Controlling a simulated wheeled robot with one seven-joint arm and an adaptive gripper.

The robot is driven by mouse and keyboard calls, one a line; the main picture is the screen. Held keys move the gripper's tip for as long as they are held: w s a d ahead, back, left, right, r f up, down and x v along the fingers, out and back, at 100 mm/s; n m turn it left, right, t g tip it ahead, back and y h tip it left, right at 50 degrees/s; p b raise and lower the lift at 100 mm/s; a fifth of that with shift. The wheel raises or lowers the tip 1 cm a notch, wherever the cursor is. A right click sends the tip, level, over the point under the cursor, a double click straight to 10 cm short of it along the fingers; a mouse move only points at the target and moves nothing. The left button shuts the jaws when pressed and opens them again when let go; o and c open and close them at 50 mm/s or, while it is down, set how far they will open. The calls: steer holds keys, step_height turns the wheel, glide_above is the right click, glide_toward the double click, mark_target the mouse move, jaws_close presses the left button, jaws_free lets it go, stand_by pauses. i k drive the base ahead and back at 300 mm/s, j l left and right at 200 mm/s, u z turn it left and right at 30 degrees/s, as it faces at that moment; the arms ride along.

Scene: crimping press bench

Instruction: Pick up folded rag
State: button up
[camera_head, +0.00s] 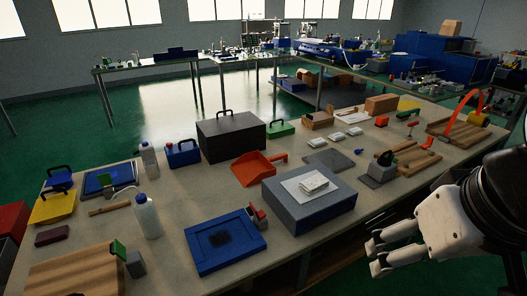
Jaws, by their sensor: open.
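A small white folded rag (313,183) lies on a flat white sheet (298,188) on top of a grey-blue box (318,214) near the front middle of the bench. My gripper (372,256) is at the lower right, in front of the bench's near edge. Its pale fingers point left and are apart, with nothing between them. It is clear of the rag, to the right and nearer the camera. Several more small white folded pieces (338,137) lie farther back on the bench.
The bench (180,215) is crowded. A blue tray (225,242) lies left of the box, and a red-orange dustpan (253,169) lies behind it. A black toolbox (231,136) and white bottles (147,216) stand farther left. A grey block with a dark top (378,175) stands right of the box.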

mark_target(314, 184)
steer(key=i+j+z, duration=0.1)
steer(key=i+j, duration=0.35)
steer(key=i+j+z, duration=0.1)
steer(key=i+j, duration=0.35)
steer(key=j, duration=0.25)
